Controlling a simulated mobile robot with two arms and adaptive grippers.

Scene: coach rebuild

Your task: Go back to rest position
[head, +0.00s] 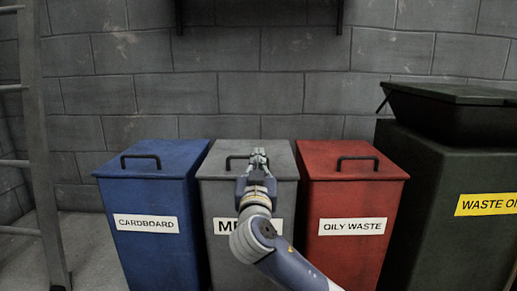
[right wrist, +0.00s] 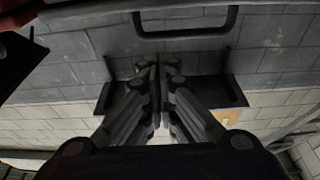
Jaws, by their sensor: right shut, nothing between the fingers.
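My right gripper (head: 258,157) is in the middle of the head view, in front of the grey bin's lid and handle. My right arm comes up from the lower right and covers part of the grey bin's label. In the right wrist view the fingers of my right gripper (right wrist: 157,85) are together and nothing is between them. A dark bar handle (right wrist: 185,32) shows above the fingertips in that view. I cannot tell whether the gripper touches the lid. My left gripper is not in view.
A blue bin (head: 150,200) labelled CARDBOARD, the grey bin (head: 221,195) and a red bin (head: 352,195) labelled OILY WASTE stand in a row, lids closed. A dark waste oil container (head: 450,180) stands at right. A ladder (head: 38,150) leans at left. A block wall is behind.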

